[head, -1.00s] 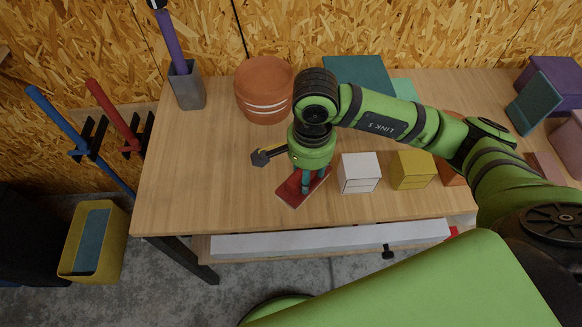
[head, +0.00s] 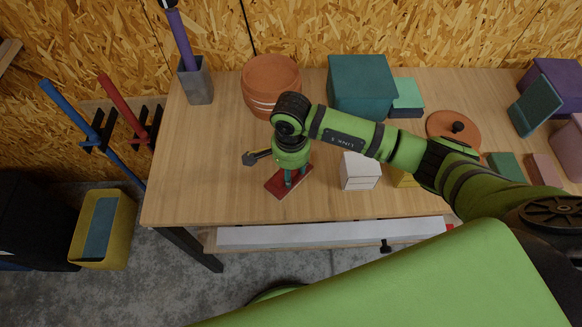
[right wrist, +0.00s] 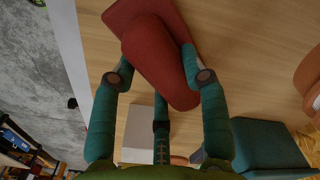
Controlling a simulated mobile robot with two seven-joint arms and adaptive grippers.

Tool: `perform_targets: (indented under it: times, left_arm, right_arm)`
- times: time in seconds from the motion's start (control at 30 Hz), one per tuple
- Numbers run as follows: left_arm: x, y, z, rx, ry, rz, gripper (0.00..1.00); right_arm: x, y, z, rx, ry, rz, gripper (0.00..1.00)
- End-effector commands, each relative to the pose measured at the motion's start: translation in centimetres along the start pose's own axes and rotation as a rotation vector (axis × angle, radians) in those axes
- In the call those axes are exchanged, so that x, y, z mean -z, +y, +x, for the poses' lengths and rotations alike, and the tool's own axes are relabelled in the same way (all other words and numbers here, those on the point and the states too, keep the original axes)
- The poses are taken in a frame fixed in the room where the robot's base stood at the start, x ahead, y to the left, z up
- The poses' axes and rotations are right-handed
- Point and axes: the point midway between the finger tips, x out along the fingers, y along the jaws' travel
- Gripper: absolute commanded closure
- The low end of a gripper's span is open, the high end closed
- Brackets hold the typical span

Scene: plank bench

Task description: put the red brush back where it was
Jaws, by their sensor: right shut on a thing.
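The red brush (head: 276,187) shows beneath my right gripper (head: 290,180), over the left front part of the plank bench (head: 190,190). In the right wrist view, the brush (right wrist: 160,58) has a rounded red body above a flat red plate. My right gripper (right wrist: 160,85) is shut on that rounded body, with its teal fingers on both sides. The gripper and wrist hide part of the brush in the head view. I cannot tell whether its underside touches the bench. My left gripper is not in view.
A terracotta pot (head: 270,85) and a grey holder (head: 196,82) stand behind. A white box (head: 360,172) and teal box (head: 361,85) stand to the right. A yellow bin (head: 105,230) is on the floor. Bare bench lies left of the brush.

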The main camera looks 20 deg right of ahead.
Motion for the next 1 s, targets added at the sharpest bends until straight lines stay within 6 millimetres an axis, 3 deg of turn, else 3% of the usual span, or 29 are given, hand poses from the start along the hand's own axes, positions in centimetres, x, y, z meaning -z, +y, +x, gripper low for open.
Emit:
perform_targets:
  times: [0.17, 0.2, 0.23, 0.7, 1.0]
  left_arm:
    - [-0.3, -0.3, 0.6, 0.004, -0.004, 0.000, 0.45]
    - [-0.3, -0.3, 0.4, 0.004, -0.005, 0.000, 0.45]
    - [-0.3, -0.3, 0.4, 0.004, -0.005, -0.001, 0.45]
    - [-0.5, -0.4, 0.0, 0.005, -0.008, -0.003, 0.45]
    - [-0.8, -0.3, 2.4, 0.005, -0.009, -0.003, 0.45]
  right_arm:
    - [0.0, 0.0, 0.4, 0.001, 0.001, 0.000, 0.81]
    - [0.0, 0.0, 0.3, 0.001, 0.001, 0.000, 0.43]
    - [0.0, 0.0, 0.3, 0.000, 0.001, 0.000, 0.31]
    - [0.1, -0.1, -0.4, 0.002, 0.000, 0.001, 0.31]
    - [0.1, -0.2, -6.2, 0.007, 0.003, -0.002, 0.31]
